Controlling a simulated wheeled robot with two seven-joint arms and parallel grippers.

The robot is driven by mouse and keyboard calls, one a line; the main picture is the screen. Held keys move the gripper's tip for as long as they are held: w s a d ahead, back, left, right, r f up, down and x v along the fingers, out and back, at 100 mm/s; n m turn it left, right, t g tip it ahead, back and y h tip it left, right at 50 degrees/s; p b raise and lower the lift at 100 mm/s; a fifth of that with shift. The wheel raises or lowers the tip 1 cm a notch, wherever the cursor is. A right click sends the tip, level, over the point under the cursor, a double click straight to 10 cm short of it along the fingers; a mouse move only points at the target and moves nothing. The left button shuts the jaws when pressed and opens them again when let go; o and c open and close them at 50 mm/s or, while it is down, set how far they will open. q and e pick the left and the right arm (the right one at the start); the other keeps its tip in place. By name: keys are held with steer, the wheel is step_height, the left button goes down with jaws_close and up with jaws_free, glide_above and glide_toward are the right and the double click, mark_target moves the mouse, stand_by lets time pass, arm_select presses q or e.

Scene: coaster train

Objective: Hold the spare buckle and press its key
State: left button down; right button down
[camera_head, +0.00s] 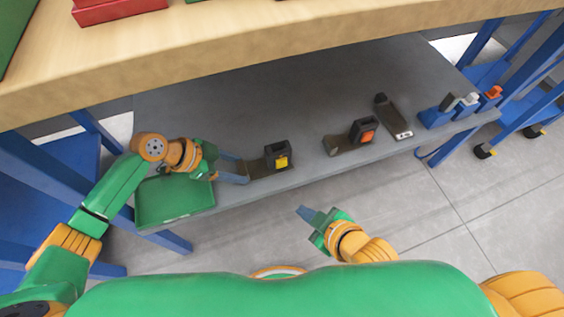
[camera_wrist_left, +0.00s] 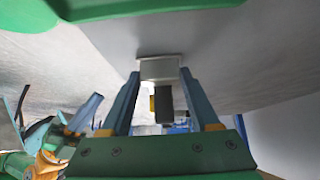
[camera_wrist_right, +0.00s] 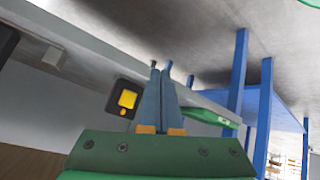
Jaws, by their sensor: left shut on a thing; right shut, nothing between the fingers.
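A black buckle with a yellow key (camera_head: 281,161) stands on a brown base at the front edge of the grey shelf. My left gripper (camera_head: 243,171) is shut on the end of this buckle's base, from the left; in the left wrist view a pale block (camera_wrist_left: 160,70) sits between the fingers. The yellow key faces outward and shows plainly in the right wrist view (camera_wrist_right: 127,99). My right gripper (camera_head: 303,211) is shut and empty, in front of the shelf and apart from the buckle.
A green tray (camera_head: 150,217) lies left of the buckle. To the right stand a black buckle with an orange key (camera_head: 368,137) and a dark strap piece (camera_head: 388,112). Blue blocks (camera_head: 435,119) sit at the right end. A wooden tabletop (camera_head: 250,45) hangs over the shelf.

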steer(key=shift+s+a+r+n, duration=0.15)
steer(key=shift+a+r, duration=0.1)
steer(key=shift+r, duration=0.35)
steer(key=shift+s+a+r+n, duration=0.1)
steer(key=shift+a+r+n, duration=0.1)
steer(key=shift+r, duration=0.4)
steer(key=shift+w, duration=0.1)
glide_toward(279, 168)
steer(key=shift+w+a+f, duration=0.3)
steer(key=shift+w+f, duration=0.05)
steer(key=shift+f, duration=0.45)
steer(key=shift+w+a+f, duration=0.25)
steer(key=shift+w+f, duration=0.1)
steer(key=shift+f, duration=0.4)
steer(key=shift+w+a+f, duration=0.3)
steer(key=shift+w+f, duration=0.1)
steer(key=shift+f, duration=0.4)
steer(key=shift+w+a, duration=0.15)
steer(key=shift+w, duration=0.25)
steer(key=shift+w+a, duration=0.1)
steer(key=shift+w, duration=0.35)
steer(key=shift+s+d, duration=0.25)
steer(key=shift+s, duration=0.6)
